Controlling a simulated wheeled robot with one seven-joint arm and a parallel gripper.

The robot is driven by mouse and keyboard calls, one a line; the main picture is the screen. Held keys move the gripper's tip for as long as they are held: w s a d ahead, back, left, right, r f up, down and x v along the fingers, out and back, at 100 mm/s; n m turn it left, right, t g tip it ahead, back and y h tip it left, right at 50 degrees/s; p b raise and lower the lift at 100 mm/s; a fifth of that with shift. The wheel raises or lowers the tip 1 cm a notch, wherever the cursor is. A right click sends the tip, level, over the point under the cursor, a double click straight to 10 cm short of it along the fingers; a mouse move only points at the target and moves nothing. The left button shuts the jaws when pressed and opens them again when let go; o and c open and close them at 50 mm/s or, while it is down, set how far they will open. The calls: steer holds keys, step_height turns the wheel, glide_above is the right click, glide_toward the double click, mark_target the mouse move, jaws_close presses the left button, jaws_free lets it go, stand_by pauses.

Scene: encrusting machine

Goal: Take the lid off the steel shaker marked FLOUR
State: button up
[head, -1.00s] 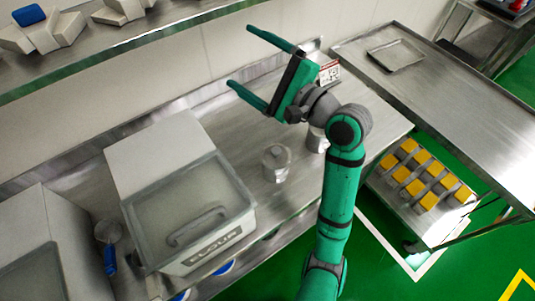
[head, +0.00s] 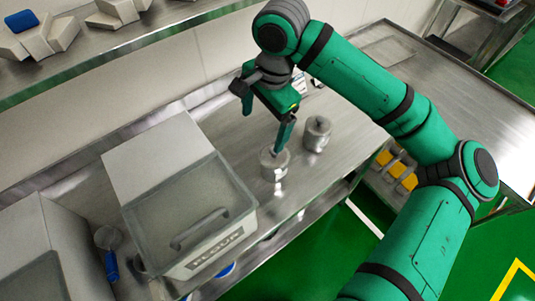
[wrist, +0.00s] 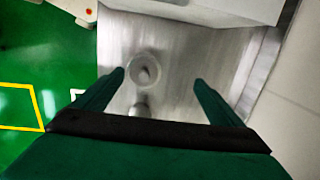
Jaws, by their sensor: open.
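Two small steel shakers stand on the steel table. The nearer shaker (head: 274,168) is beside the big white bin, and the other shaker (head: 317,135) is a little further right. I cannot read a mark on either one. My gripper (head: 276,151) is open and points down, with one fingertip over the nearer shaker's top in the head view. In the wrist view, my gripper (wrist: 159,78) has the nearer shaker's round lid (wrist: 145,69) between its fingertips, closer to the left finger. The other shaker (wrist: 139,109) shows partly below it. I cannot tell whether the fingers touch the lid.
A white bin (head: 150,150) with a clear, handled front lid is marked FLOUR and stands left of the shakers. A scoop with a blue handle (head: 111,265) is further left. A shelf (head: 100,60) runs above. A second steel table (head: 450,110) stands at the right.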

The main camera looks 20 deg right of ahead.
steer(key=shift+s+d+f+g+h, duration=0.25)
steer(key=shift+s+d+h, duration=0.15)
steer(key=shift+d, duration=0.25)
steer(key=shift+s+d+f+g+h, duration=0.2)
steer(key=shift+s+d+g+h, duration=0.15)
steer(key=shift+d, duration=0.25)
step_height(320, 180, down, 4)
steer(key=shift+f, duration=0.15)
steer(key=shift+w+d+f, duration=0.1)
steer(key=shift+f, duration=1.35)
steer(key=shift+w+d+f, duration=0.1)
steer(key=shift+f, duration=1.35)
steer(key=c, duration=1.1)
